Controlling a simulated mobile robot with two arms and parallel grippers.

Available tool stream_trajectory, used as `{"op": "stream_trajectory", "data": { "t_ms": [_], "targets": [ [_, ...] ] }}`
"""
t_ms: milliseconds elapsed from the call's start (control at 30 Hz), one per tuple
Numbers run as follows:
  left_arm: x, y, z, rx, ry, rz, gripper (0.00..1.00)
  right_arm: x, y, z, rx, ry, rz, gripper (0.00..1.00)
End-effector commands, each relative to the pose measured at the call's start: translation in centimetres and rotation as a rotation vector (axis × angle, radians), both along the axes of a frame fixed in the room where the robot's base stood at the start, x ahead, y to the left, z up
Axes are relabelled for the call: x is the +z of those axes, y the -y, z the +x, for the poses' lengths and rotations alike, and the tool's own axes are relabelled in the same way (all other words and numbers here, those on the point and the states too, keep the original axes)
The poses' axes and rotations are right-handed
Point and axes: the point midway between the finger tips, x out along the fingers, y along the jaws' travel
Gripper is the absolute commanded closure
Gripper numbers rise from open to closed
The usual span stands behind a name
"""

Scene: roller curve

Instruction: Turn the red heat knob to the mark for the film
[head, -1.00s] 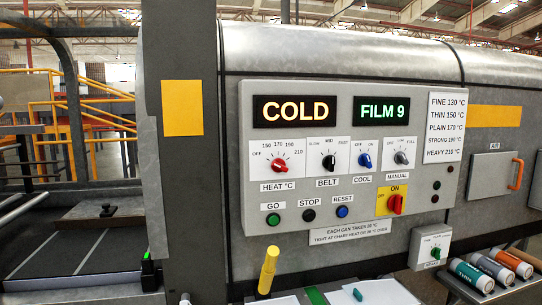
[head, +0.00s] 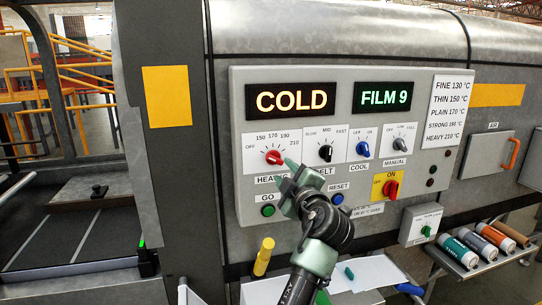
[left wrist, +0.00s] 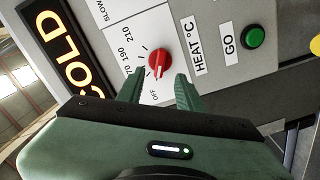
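The red heat knob (head: 273,157) sits on its white dial plate at the left of the grey control panel (head: 236,200). It also shows in the left wrist view (left wrist: 160,64), where its white line appears to point towards OFF. Its scale reads OFF, 150, 170, 190, 210. My left gripper (head: 284,168) is open and empty, just in front of the knob. In the left wrist view its fingertips (left wrist: 160,76) are apart, with the knob just beyond the gap. The display (head: 384,96) reads FILM 9; the chart (head: 450,108) lists films from FINE 130 to HEAVY 210.
A display (head: 290,100) reads COLD. The black belt knob (head: 325,153), blue cool knob (head: 362,149) and green GO button (head: 268,211) are close to my gripper. A yellow-handled item (head: 263,257) stands below. Labelled cylinders (head: 454,250) lie on a shelf at right.

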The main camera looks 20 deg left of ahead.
Motion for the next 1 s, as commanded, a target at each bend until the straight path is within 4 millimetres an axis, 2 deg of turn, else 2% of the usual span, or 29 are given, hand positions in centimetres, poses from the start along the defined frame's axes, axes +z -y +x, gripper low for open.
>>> {"op": "stream_trajectory", "data": {
  "t_ms": [200,433,600,833,867,900,1000],
  "targets": [
    [0.5,-2.0,2.6,0.004,-0.002,0.006,0.64,2.2,0.5,-0.3,0.001,-0.005,-0.006,0.65],
    [0.3,-3.7,5.4,0.001,-0.003,0.004,0.64,3.8,0.7,-0.4,0.001,-0.006,-0.009,0.65],
    [0.0,-4.2,6.1,0.000,-0.003,0.002,0.64,4.1,0.7,-0.4,0.001,-0.005,-0.008,0.65],
    [-0.2,-4.2,6.2,0.000,-0.003,0.002,0.64,4.1,0.6,-0.3,0.000,-0.005,-0.008,0.65],
    [-0.2,-4.2,6.2,0.000,-0.003,0.002,0.66,4.1,0.6,-0.3,0.000,-0.005,-0.007,0.65],
    [-0.2,-4.2,6.2,0.000,-0.003,0.002,0.78,4.1,0.6,-0.3,-0.001,-0.005,-0.007,0.65],
    [-0.2,-4.2,6.2,0.000,-0.003,0.002,1.00,4.1,0.4,-0.3,-0.001,-0.004,-0.004,0.65]
  ]
}}
